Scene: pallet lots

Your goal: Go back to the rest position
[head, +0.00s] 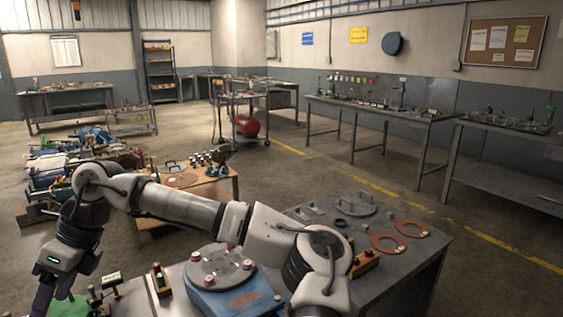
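My arm reaches across the lower part of the head view, from the bottom right to the lower left. It bends downward at the left, and my gripper (42,297) hangs at the bottom left corner, cut off by the frame edge. Its fingertips do not show, so I cannot tell whether it is open or shut or holds anything. Below and beside the arm, a blue housing with a round grey flange plate (220,270) sits on a grey metal table (410,268).
Two orange ring gaskets (388,243) and a grey round cover (354,204) lie on the table. A small green part (70,306) is close to my gripper. A low wooden table (222,190) with parts stands behind my arm. Open floor (320,172) lies beyond, before the workbenches (375,112).

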